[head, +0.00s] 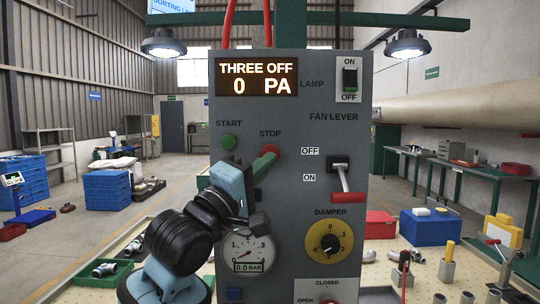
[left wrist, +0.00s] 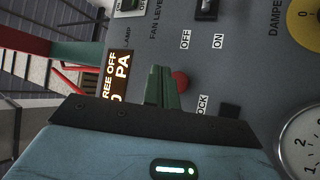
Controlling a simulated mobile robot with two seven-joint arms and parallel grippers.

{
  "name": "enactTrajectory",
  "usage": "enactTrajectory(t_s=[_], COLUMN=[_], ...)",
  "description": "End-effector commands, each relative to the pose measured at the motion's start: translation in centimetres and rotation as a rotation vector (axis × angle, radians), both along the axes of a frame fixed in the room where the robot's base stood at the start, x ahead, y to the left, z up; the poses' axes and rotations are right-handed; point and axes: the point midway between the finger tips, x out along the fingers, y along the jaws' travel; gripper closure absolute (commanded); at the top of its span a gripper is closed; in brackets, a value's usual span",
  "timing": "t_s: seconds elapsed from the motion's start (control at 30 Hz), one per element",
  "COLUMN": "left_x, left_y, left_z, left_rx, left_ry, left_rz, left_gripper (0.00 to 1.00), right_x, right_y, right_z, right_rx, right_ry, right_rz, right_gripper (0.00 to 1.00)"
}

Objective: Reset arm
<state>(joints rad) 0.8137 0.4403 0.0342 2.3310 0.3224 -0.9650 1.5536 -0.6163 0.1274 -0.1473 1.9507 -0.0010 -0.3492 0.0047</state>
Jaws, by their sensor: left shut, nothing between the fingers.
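The grey control panel (head: 300,120) fills the middle of the head view, with a lit display (head: 256,78) reading "THREE OFF 0 PA". My left gripper (head: 262,168) is in front of it, by the red STOP button (head: 269,152). In the left wrist view its green fingers (left wrist: 160,85) are shut and empty, beside the red button (left wrist: 180,81); I cannot tell whether they touch it. The green START button (head: 229,142) is up and left of the gripper. The fan lever (head: 347,180) with its red handle is to the right. My right gripper is not in view.
The yellow damper dial (head: 330,242) and a pressure gauge (head: 247,252) sit low on the panel. A lamp switch (head: 350,78) is at its top right. Blue crates (head: 106,190) stand at left. A blue box (head: 430,227) and red box (head: 380,225) are at right.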

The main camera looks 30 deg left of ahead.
Motion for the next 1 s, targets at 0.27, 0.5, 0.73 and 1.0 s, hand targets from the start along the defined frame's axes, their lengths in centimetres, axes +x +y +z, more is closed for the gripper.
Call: enactTrajectory(t_s=[0.27,0.5,0.73,1.0], left_x=[0.0,0.2,3.5,5.1], left_y=[0.0,0.0,-0.6,-1.9], left_z=[0.0,-0.4,-8.9,-26.6], left_rx=[0.000,0.005,0.141,0.450], left_ry=[0.000,0.007,0.130,0.345], left_rz=[0.000,0.002,0.054,0.112], left_gripper=[1.00,1.00,1.00,1.00], right_x=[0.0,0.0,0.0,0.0], right_y=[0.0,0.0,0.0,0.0], right_z=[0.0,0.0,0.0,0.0], right_rx=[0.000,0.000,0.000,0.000], right_ry=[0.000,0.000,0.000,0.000], right_rz=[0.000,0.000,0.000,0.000], right_gripper=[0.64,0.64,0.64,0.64])
